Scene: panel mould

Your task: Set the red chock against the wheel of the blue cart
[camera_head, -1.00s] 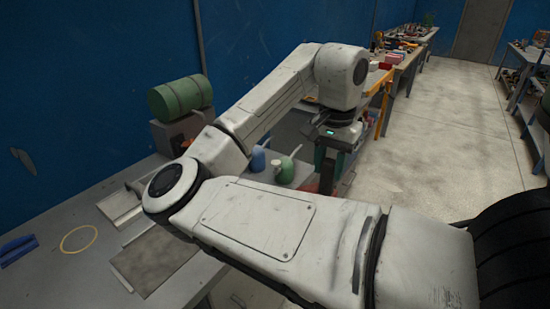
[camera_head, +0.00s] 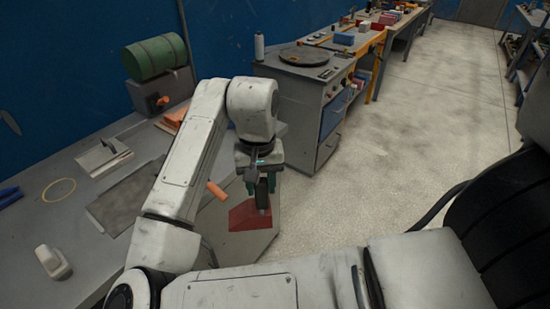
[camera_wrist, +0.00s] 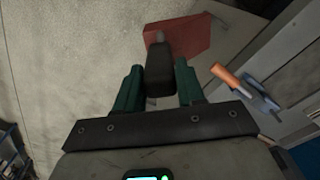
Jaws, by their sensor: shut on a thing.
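The red chock (camera_head: 248,217) is a wedge-shaped block below my gripper (camera_head: 260,190) in the head view. It also shows at the top of the wrist view (camera_wrist: 190,38). A dark upright grip piece (camera_wrist: 160,68) rises from it between my green fingers (camera_wrist: 157,88), and they are shut on this piece. The chock is over a grey surface; I cannot tell whether it touches it. I cannot make out the blue cart or its wheel in either view.
A grey bench (camera_head: 75,225) runs along the left, with a green cylinder (camera_head: 154,57) at its back. An orange-handled tool (camera_wrist: 225,76) lies close right of my gripper in the wrist view. A cabinet (camera_head: 300,85) stands beyond; open floor (camera_head: 410,130) lies right.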

